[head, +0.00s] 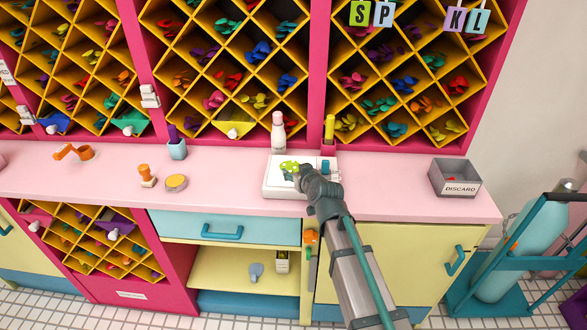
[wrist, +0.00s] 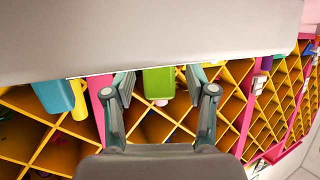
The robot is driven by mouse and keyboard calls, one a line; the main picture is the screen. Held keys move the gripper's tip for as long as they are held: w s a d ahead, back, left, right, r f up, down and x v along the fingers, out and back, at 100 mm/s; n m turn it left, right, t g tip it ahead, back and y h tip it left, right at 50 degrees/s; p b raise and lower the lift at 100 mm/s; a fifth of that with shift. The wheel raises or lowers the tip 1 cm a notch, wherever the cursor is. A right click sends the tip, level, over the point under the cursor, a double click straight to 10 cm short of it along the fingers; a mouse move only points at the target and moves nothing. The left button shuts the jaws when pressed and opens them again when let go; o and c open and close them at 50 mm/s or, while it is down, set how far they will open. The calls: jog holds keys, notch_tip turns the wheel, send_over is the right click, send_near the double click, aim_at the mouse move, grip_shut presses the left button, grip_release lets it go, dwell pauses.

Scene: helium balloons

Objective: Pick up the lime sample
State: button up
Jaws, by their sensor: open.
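The lime sample (head: 289,167) is a small bright green piece at the white box on the pink counter, just left of my gripper (head: 302,175). In the wrist view, a lime green block (wrist: 158,82) shows between the two fingers of my gripper (wrist: 160,76). The fingers are apart, with gaps visible on both sides of the block. The block's upper end meets the edge of a large pale surface. My gripper partly hides the white box (head: 272,188) in the head view. I cannot tell whether a finger touches the sample.
A blue block (head: 326,166) sits right of my gripper. A pink-and-white bottle (head: 278,132) and a yellow marker (head: 329,129) stand behind. A grey discard bin (head: 455,178) is at right. Yellow diamond cubbies fill the back. The counter between box and bin is clear.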

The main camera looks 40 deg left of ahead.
jog(key=c, duration=0.5)
jog(key=shift+a+r, duration=0.1)
jog(key=shift+r, duration=0.05)
jog(key=shift+c, duration=0.2)
jog(key=shift+r+b, duration=0.5)
jog(key=s+d+r+b, duration=0.2)
jog(key=s+d+r, duration=0.1)
jog(key=r, duration=0.4)
jog(key=shift+s+d+r, duration=0.2)
jog(key=shift+d, duration=0.25)
jog(key=v, duration=0.3)
jog(key=s+b+v, duration=0.1)
jog(key=v, duration=0.2)
jog(key=a+b+v, duration=0.1)
jog(key=v, duration=0.2)
jog(key=shift+s+d+r, duration=0.2)
jog(key=shift+s+r, duration=0.15)
jog(key=shift+r, duration=0.15)
jog(key=shift+r+p, duration=1.6)
jog(key=shift+r, duration=0.8)
